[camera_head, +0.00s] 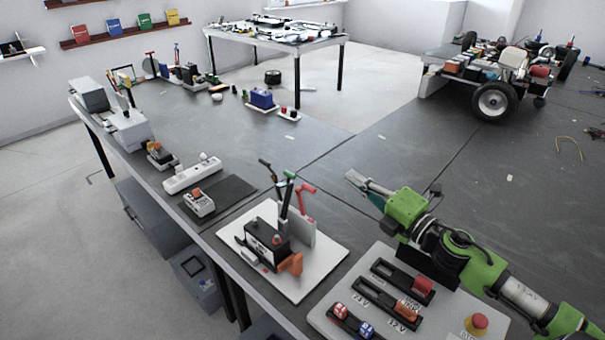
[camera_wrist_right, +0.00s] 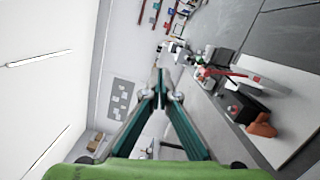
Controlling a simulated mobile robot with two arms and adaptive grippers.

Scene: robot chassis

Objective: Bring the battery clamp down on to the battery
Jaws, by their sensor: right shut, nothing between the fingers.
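The black battery (camera_head: 262,246) stands on a white board (camera_head: 318,262) near the table's front edge. Upright levers with a red handle (camera_head: 305,188), a green handle and a black handle rise behind it. An orange piece (camera_head: 291,264) sits at its right end. I cannot tell for sure which part is the clamp. My right gripper (camera_head: 352,178) is shut and empty, up and to the right of the levers, apart from them. In the right wrist view its fingers (camera_wrist_right: 160,78) meet at the tips; the battery (camera_wrist_right: 243,106) and red lever (camera_wrist_right: 222,73) show to the right. My left gripper is out of view.
A grey panel (camera_head: 332,318) with slots and red and orange modules lies right of the board, below my right arm. A white power strip (camera_head: 192,175) and a black mat (camera_head: 236,187) lie to the left. The dark table behind the levers is largely clear.

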